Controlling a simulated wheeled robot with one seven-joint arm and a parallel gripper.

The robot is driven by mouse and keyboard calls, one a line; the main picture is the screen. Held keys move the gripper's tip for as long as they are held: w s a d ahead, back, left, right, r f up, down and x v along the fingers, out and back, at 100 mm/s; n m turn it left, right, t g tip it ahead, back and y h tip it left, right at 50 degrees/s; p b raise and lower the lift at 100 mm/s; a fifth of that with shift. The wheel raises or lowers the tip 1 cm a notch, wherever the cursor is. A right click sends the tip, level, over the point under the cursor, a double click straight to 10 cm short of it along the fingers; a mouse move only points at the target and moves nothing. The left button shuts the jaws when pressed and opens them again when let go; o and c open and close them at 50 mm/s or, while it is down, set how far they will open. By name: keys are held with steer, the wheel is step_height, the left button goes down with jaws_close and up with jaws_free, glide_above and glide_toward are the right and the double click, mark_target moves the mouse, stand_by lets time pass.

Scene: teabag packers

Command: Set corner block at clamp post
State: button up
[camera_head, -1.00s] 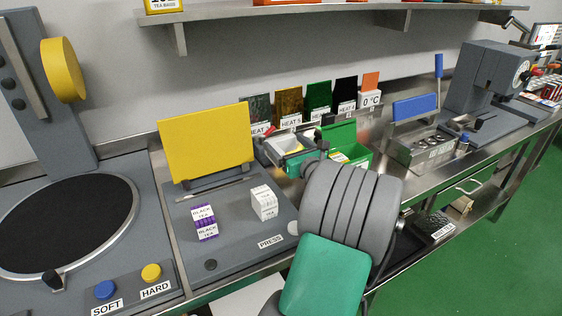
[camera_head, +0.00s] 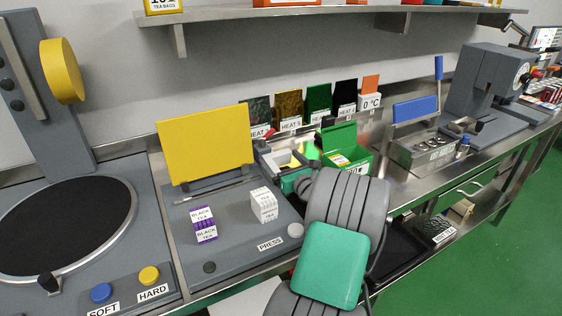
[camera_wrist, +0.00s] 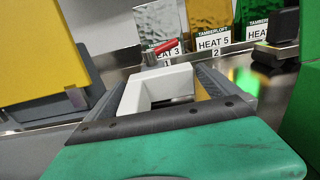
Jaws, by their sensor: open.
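A white L-shaped block (camera_wrist: 140,92), which looks like the corner block, shows in the wrist view between the two dark fingers of my gripper (camera_wrist: 162,80). My gripper is open around it; I cannot tell whether a finger touches it. Just beyond the block stands a small clamp with a red handle (camera_wrist: 165,47), likely the clamp post. In the head view the red handle (camera_head: 269,134) shows behind the white part (camera_head: 280,150), and my gripper (camera_head: 290,178) is low over that spot, its tips partly hidden.
A press with a raised yellow plate (camera_head: 205,145) and two small tea boxes stands to the left. A green bin (camera_head: 350,160) is close on the right. Sample sheets with HEAT labels (camera_wrist: 213,43) stand along the wall behind.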

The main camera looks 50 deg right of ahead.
steer(key=v, duration=1.2)
steer(key=shift+r, duration=0.15)
